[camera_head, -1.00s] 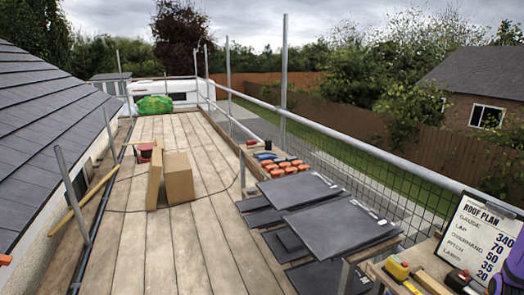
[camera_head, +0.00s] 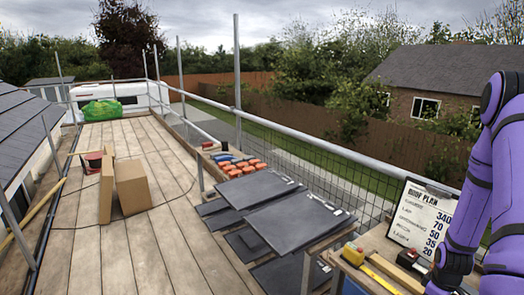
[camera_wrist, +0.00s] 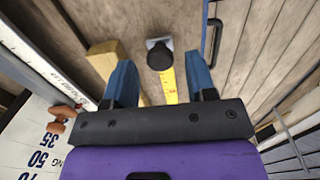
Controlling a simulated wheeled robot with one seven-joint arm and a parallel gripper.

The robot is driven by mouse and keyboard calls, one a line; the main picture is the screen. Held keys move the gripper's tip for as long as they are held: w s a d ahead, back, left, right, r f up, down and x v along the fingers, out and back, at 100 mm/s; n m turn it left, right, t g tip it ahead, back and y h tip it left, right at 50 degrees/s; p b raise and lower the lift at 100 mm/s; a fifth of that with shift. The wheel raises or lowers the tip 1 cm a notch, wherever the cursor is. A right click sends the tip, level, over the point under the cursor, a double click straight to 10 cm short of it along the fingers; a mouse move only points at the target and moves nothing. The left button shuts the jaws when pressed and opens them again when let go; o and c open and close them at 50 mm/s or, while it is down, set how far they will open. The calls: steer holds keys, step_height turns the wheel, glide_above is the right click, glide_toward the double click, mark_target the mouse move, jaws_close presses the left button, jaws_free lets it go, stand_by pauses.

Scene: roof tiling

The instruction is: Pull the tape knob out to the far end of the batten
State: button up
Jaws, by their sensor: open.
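The black tape knob (camera_wrist: 160,56) sits on a grey end piece in the wrist view, at the upper middle. The yellow tape (camera_wrist: 168,84) runs from it towards my gripper. My gripper (camera_wrist: 160,66) is open, with one blue finger on each side of the knob's line, and nothing is held. A wooden piece, perhaps the batten (camera_wrist: 106,56), lies left of the tape. I cannot make out the knob there, and my gripper is out of that frame.
A black and red item (camera_head: 412,258) lies near the batten. Dark slates (camera_head: 300,222) are stacked to the left. The plank deck is mostly clear.

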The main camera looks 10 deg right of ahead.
steer(key=shift+r, duration=2.45)
steer(key=shift+w+r, duration=0.2)
steer(key=shift+r, duration=0.15)
steer(key=w+a+r+m+t+h, duration=0.1)
steer(key=w+a+r, duration=0.1)
steer(key=a+r, duration=0.8)
steer(key=w+a+r+m+t+h, duration=0.1)
steer(key=w+a+r, duration=0.15)
steer(key=r, duration=1.35)
steer(key=s+a+r+m+t+y, duration=0.2)
steer(key=s+a+r+t, duration=0.1)
steer(key=s+a+r, duration=1.2)
steer(key=shift+a+r+m, duration=0.15)
steer(key=shift+a+m, duration=0.15)
steer(key=shift+a, duration=0.3)
